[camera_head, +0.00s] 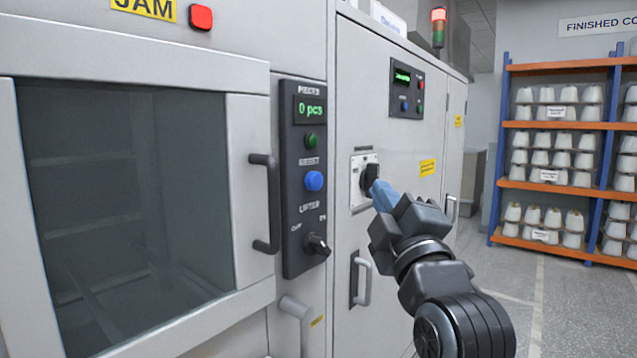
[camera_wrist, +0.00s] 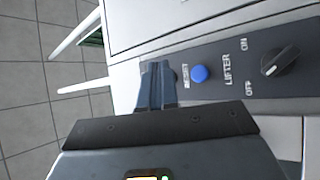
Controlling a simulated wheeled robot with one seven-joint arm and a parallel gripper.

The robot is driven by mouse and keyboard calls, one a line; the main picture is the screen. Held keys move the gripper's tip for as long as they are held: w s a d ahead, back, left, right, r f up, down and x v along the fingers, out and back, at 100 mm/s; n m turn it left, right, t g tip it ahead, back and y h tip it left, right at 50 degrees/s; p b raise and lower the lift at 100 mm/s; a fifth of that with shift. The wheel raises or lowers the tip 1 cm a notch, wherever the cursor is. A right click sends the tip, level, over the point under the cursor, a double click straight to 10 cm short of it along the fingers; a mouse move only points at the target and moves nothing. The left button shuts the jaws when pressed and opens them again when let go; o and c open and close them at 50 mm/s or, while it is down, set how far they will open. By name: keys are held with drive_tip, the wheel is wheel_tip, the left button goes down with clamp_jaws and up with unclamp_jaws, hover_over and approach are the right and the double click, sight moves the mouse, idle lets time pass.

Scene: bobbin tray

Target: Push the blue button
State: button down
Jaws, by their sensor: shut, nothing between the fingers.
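The round blue button (camera_head: 314,181) sits on a dark upright control panel (camera_head: 294,258), under the label RESET. It also shows in the wrist view (camera_wrist: 199,74), just right of my fingertips. My gripper (camera_head: 383,194) is shut and empty, its bluish fingers together and pointing toward the machine front. In the head view it is to the right of the button, in front of the grey cabinet. In the wrist view my fingers (camera_wrist: 158,84) appear beside the button, not over it. The button is in full view in the head view; whether it is pressed in cannot be told.
A green button (camera_head: 310,141) and a "0 pcs" display (camera_head: 310,109) are above the blue button. The black LIFTER knob (camera_head: 317,244) is below and sticks out. A door handle (camera_head: 265,204) is left of the panel. A rotary switch (camera_head: 369,180) is behind my fingers.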

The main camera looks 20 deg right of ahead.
sight(314, 181)
drive_tip(key=w+a+b, duration=0.2)
drive_tip(key=w+a, duration=0.2)
drive_tip(key=w, duration=0.3)
drive_tip(key=shift+a, duration=0.35)
idle(1.9)
drive_tip(key=shift+w+a, duration=0.2)
drive_tip(key=shift+w, duration=0.15)
drive_tip(key=shift+w+a, duration=0.35)
drive_tip(key=shift+w, duration=0.05)
idle(0.8)
drive_tip(key=shift+s+d, duration=0.1)
drive_tip(key=shift+s, duration=0.05)
drive_tip(key=shift+s+d, duration=0.4)
drive_tip(key=shift+s, duration=0.2)
drive_tip(key=shift+s+d, duration=0.1)
